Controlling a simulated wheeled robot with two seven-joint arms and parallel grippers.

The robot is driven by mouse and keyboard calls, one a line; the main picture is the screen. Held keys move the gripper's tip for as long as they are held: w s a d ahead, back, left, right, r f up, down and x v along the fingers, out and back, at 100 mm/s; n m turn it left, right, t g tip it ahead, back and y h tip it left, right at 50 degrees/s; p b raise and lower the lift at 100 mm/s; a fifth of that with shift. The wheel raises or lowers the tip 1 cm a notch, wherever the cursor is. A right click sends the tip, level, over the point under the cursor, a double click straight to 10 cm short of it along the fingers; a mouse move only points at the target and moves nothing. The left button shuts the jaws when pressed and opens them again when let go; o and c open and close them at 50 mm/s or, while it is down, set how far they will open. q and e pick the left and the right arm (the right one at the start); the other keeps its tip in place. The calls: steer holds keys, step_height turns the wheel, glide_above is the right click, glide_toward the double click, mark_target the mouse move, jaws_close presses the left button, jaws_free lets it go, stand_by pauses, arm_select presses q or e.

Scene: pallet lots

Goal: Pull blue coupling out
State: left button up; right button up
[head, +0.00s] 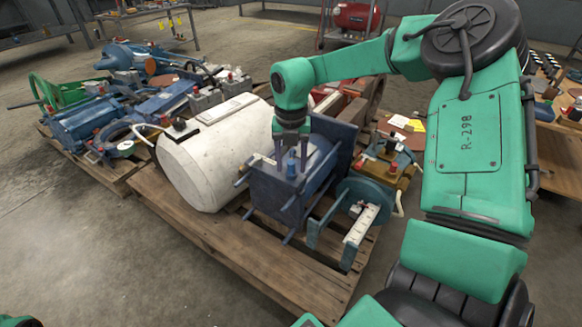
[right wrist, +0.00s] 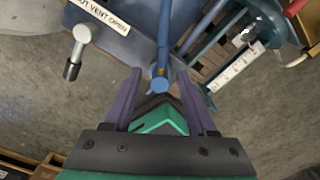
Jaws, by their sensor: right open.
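The blue coupling (head: 291,166) stands upright on top of a dark blue box-shaped unit (head: 272,193) on the pallet. It also shows in the right wrist view (right wrist: 160,82) as a round blue end on a blue stem. My right gripper (head: 291,158) points down over the unit. Its two purple-grey fingers are open, one on each side of the coupling, with visible gaps in the right wrist view (right wrist: 160,75). My left gripper is out of view.
A white tank (head: 205,160) lies close left of the unit. A teal wheel-shaped part (head: 368,196) stands to its right. A grey fitting (right wrist: 79,45) and white label (right wrist: 97,14) are near the coupling. The wooden pallet (head: 190,222) has bare boards in front; the floor front-left is clear.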

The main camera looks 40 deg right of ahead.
mark_target(291, 162)
stand_by(0.8)
jaws_close()
steer(key=shift+r, duration=0.15)
stand_by(1.3)
steer(key=shift+r+p, duration=2.25)
steer(key=shift+r, duration=0.65)
